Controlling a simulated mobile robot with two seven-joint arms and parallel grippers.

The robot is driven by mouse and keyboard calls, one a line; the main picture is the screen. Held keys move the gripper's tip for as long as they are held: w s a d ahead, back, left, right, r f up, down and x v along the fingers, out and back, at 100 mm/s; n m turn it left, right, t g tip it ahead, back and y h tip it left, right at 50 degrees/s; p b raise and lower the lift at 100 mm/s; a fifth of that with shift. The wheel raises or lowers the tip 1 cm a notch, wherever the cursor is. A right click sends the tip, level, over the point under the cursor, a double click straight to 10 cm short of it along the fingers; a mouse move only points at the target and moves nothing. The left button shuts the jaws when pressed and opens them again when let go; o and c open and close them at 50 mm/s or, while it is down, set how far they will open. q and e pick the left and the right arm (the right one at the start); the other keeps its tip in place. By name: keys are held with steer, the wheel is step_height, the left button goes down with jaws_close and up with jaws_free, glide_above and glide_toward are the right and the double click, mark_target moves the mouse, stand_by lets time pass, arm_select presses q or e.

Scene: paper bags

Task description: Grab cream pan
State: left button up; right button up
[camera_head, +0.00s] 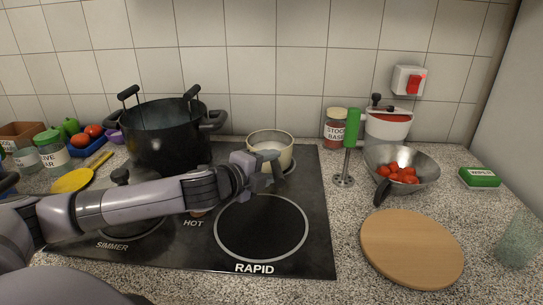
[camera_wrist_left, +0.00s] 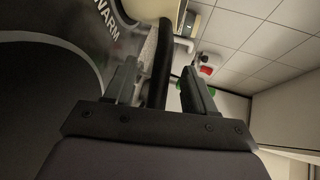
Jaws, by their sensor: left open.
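The cream pan (camera_head: 271,143) stands on the back right of the black hob (camera_head: 318,225). My left gripper (camera_head: 266,166) is at the front of the pan, its fingers open. In the left wrist view, a black handle (camera_wrist_left: 160,60) runs between the two open fingers (camera_wrist_left: 160,88); I cannot tell whether either finger touches it. The cream pan (camera_wrist_left: 152,8) shows only in part at the top of that view. In the head view my gripper hides most of the handle. My right gripper is not in view.
A large black pot (camera_head: 168,140) stands left of the pan. A round wooden board (camera_head: 411,247) lies in front. The front hob ring (camera_head: 262,228) is empty.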

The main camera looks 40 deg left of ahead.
arm_select(q)
steer(key=shift+w+f, duration=0.1)
steer(key=shift+w, duration=0.25)
jaws_close()
stand_by(1.2)
steer(key=shift+r, duration=0.2)
